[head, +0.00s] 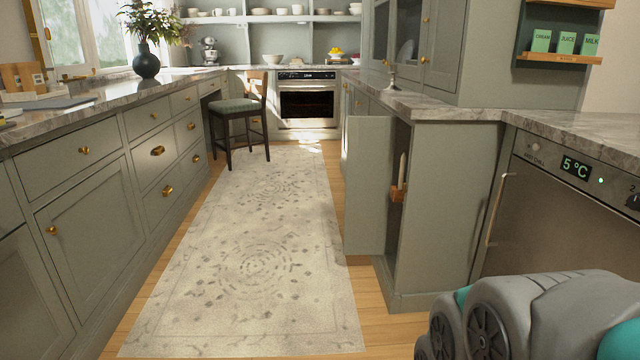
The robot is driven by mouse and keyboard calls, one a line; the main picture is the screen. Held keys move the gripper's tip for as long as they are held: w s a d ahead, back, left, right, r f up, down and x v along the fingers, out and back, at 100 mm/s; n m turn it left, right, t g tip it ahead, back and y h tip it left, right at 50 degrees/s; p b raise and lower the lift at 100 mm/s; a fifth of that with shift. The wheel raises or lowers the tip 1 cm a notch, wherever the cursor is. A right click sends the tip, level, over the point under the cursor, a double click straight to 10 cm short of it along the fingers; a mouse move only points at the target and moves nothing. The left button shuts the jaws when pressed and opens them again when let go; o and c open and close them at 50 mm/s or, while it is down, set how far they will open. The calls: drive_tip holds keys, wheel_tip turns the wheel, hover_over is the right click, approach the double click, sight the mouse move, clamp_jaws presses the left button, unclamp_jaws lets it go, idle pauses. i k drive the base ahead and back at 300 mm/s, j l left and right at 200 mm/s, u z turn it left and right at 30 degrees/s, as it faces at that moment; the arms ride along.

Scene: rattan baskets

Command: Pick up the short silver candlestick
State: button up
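A small silver object (392,79), which looks like the short silver candlestick, stands upright on the right-hand marble counter, near its left edge. It is far off and too small to make out in detail. Part of my arm shows at the bottom right, grey and teal. My gripper is not in view, so I cannot see whether it is open or shut.
The right marble counter (437,105) has an open cabinet door (365,185) below it, jutting into the aisle. A patterned rug (240,250) covers the clear floor. A stool (240,106) stands at the far left near the oven (306,103). Drawers line the left.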

sight(393, 67)
drive_tip(key=i, duration=1)
drive_tip(key=i+l+u, duration=0.15)
drive_tip(key=i, duration=0.9)
